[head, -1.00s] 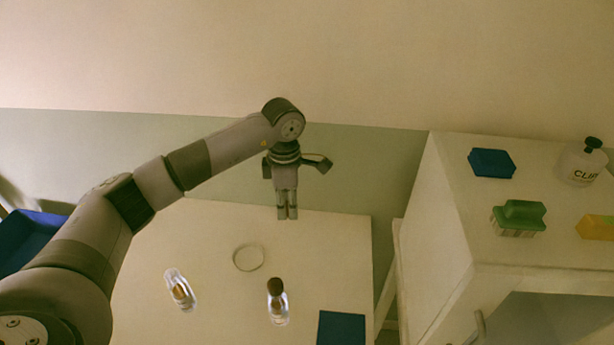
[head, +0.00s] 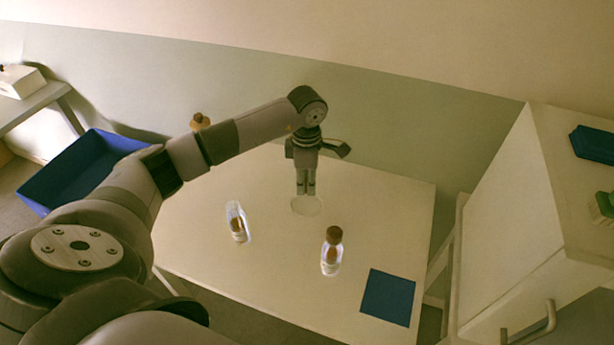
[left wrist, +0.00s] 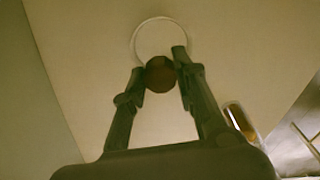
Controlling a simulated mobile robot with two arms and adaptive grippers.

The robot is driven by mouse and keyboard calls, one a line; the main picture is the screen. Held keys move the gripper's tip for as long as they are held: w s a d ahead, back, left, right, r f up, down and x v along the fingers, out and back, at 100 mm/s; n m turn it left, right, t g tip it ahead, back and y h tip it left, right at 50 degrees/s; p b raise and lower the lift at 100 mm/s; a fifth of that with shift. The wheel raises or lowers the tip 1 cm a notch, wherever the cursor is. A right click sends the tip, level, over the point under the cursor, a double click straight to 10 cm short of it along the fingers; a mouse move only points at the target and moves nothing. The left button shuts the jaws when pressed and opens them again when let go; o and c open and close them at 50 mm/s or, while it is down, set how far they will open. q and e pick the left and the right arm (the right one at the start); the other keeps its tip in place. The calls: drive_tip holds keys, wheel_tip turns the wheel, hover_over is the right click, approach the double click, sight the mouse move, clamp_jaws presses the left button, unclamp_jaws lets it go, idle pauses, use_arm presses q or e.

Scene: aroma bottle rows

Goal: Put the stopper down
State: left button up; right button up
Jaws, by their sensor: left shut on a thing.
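My left gripper (head: 306,190) points down over the white table, its tips at the far edge of a pale ring (head: 307,206). In the left wrist view, the gripper (left wrist: 164,68) is shut on a dark brown round stopper (left wrist: 160,76). The stopper overlaps the near edge of the ring (left wrist: 137,32) there; I cannot tell whether it touches the table. In the head view the stopper is hidden by the fingers. A clear bottle (head: 237,222) with no visible stopper stands left of the ring. Another bottle (head: 331,258) with a brown stopper stands nearer, right. My right gripper is out of view.
A dark blue square (head: 388,297) lies at the table's near right. A white cabinet (head: 510,220) with blue and green items on top stands at the right. A blue bin (head: 85,170) is at the left. A tan knobbed object (head: 200,122) shows behind my arm.

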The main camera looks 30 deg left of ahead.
sight(307, 205)
use_arm(q)
wheel_tip(307, 205, down, 6)
drive_tip(key=b, duration=0.3)
drive_tip(key=o, duration=0.9)
idle(0.3)
drive_tip(key=shift+r+p, duration=2.1)
drive_tip(key=shift+r, duration=1.45)
